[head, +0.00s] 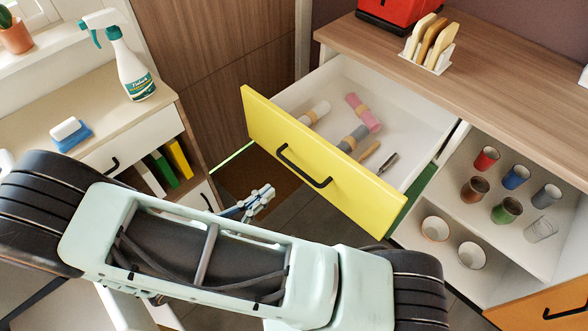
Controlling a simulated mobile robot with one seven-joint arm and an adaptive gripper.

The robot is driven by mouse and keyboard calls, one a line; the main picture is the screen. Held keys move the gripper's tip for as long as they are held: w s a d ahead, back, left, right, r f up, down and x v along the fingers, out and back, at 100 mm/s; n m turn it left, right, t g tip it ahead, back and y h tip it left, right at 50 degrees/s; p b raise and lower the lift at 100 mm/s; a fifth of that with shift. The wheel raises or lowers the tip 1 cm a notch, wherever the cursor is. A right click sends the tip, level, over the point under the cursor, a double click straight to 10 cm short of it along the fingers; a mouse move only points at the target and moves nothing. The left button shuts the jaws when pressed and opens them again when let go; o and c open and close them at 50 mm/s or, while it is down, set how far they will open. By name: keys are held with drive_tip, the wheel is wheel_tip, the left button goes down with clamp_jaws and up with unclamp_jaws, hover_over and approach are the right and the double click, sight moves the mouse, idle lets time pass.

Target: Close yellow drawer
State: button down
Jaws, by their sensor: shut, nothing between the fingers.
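The yellow drawer (330,188) is pulled well out from the wooden-topped counter. Its yellow front has a black bar handle (302,166). Inside its white tray lie rolled cloths in white, grey and pink (363,113), and a dark-tipped utensil (383,164). My gripper (265,193) is shut and empty. In the picture it shows below and left of the yellow front, apart from the handle. My own arm covers the lower left of the view.
Open shelves with several cups (506,210) are right of the drawer. An orange front (545,310) is at the lower right. A cabinet with a spray bottle (132,68) and sponge (71,133) stands at the left. Dark floor shows between the cabinets.

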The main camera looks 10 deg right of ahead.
sight(303, 162)
drive_tip(key=b+x, duration=0.1)
drive_tip(key=x, duration=0.9)
drive_tip(key=shift+w, duration=0.1)
